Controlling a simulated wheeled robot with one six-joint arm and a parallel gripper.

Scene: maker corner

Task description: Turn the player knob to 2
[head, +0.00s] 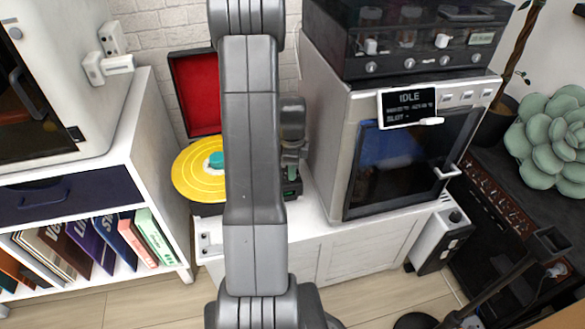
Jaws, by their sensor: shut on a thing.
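The record player sits on the white cabinet behind my arm, with its red-lined lid (197,92) open and a yellow record (196,176) with a teal centre on it. My arm covers the middle of the player. Only the player's dark right corner (293,188), with a small green display, shows to the right of the arm. My gripper (291,172) points down at this corner and is shut on the player knob. The knob itself is hidden by the fingers and arm, so its setting cannot be read.
A 3D printer (335,112) with an "IDLE" screen stands close to the right of my gripper. A white shelf (150,115) with record sleeves stands at left. A green succulent (549,138) and a dark amplifier (490,200) are at right. Wood floor shows below.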

